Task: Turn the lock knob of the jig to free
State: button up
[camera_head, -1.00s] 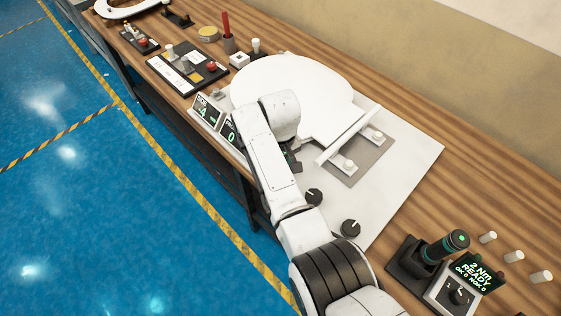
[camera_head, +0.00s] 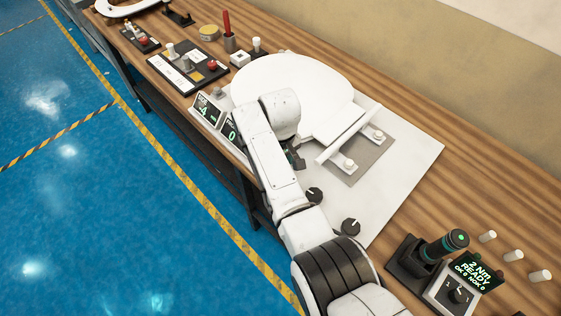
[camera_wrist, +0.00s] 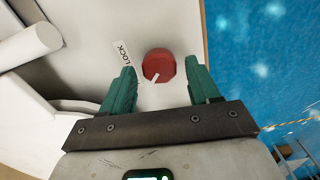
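The lock knob (camera_wrist: 158,66) is round and red with a white pointer mark, which points to the lower left in the wrist view. A white label reading LOCK (camera_wrist: 122,53) is at its upper left. My gripper (camera_wrist: 160,70) is open, with one green finger on each side of the knob and visible gaps between. Whether the fingertips reach down to the knob's height I cannot tell. In the head view my arm hides the red knob and most of the gripper (camera_head: 294,158). The jig's white base plate (camera_head: 405,160) carries a white toilet lid (camera_head: 300,82).
Two black knobs (camera_head: 314,195) (camera_head: 351,228) sit on the plate near my arm. Small displays (camera_head: 208,110) stand at the table's front edge. A screwdriver station (camera_head: 440,250) is at the right. The blue floor (camera_wrist: 260,60) lies beyond the plate edge.

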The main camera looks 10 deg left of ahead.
jog(key=shift+o, duration=0.2)
notch_tip(320, 180, up, 11)
jog(key=b, duration=0.1)
dwell(0.5)
jog(key=shift+f, duration=0.15)
